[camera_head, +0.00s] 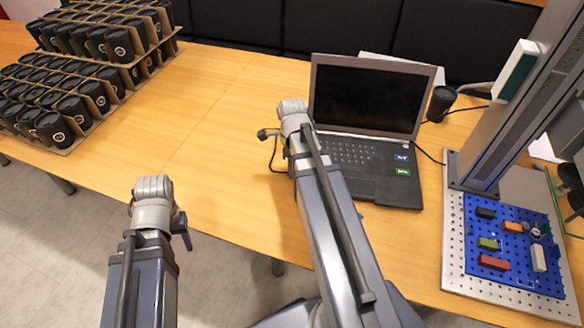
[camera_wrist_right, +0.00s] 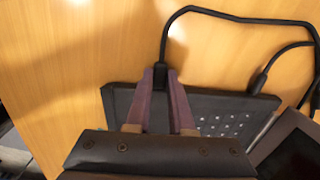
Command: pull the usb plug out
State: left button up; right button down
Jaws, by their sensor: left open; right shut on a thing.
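A black USB plug (camera_wrist_right: 160,78) with a black cable shows in the right wrist view at the laptop's side edge. The two fingers of my right gripper (camera_wrist_right: 162,80) are shut on it from both sides. Whether the plug is still seated in its port cannot be told. The open laptop (camera_head: 370,118) stands on the table in the head view, and its edge (camera_wrist_right: 118,97) shows in the wrist view. My right arm hides the held plug from the head camera. My left gripper (camera_head: 184,232) is open and empty at the table's front edge, far from the laptop; its fingers barely show.
A second black plug (camera_wrist_right: 259,82) sits at the same laptop edge. Cup trays (camera_head: 70,95) stand at the left back. A black cup (camera_head: 441,103) and the laser marker's blue board (camera_head: 477,268) are on the right. The table between trays and laptop is clear.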

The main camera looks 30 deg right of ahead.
dwell(0.4)
jog(key=shift+w+a, duration=0.9)
jog(key=shift+a, duration=0.15)
jog(key=c, duration=0.8)
grip_release()
notch_tip(320, 180, up, 8)
jog(key=p, duration=0.8)
jog(key=shift+a+f, duration=0.1)
